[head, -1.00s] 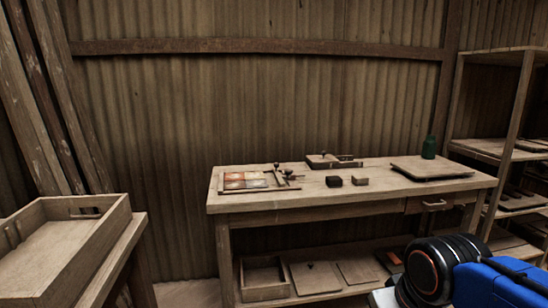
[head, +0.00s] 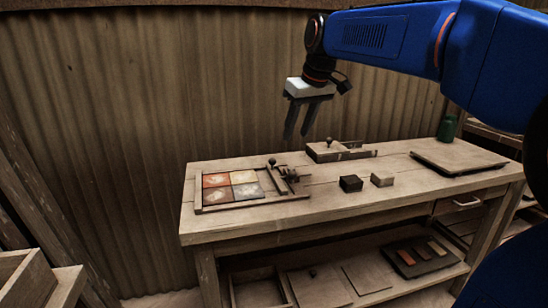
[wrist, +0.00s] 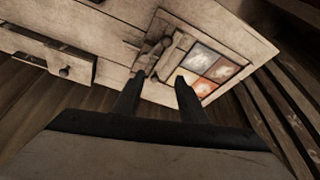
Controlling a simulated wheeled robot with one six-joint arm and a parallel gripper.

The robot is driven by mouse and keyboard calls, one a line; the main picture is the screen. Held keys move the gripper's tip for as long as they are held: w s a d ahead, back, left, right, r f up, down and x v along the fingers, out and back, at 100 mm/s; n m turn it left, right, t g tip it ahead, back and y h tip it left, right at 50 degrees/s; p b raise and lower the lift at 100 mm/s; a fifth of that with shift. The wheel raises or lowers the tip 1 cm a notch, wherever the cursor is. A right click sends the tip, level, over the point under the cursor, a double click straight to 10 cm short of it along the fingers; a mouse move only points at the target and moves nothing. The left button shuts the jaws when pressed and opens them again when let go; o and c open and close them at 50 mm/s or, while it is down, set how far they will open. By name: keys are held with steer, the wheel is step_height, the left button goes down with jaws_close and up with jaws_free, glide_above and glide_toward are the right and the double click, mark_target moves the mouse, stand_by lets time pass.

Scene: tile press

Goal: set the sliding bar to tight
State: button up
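The tile press is a low wooden frame (head: 227,207) on the left part of the bench, with several coloured square tiles (head: 230,186) inside. The sliding bar (head: 276,180) is a wooden strip along the right side of the tiles, with a dark round knob at its far end. A dark clamp-like fitting (head: 291,175) sits just right of it. In the wrist view the bar (wrist: 174,57) lies beside the tiles, beyond the fingertips. My gripper (head: 298,134) is open and empty, above the bench and apart from the bar; it also shows in the wrist view (wrist: 159,79).
A dark block (head: 351,184) and a lighter block (head: 382,179) lie right of the press. A wooden box with a knob (head: 325,151) stands behind. The bench front (head: 300,222) is clear.

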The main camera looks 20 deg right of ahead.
steer(key=w+r, duration=0.2)
steer(key=w, duration=0.4)
glide_toward(273, 159)
steer(key=shift+n, duration=0.4)
steer(key=x, duration=0.8)
steer(key=shift+w+f, duration=0.15)
steer(key=shift+f, duration=0.25)
jaws_close()
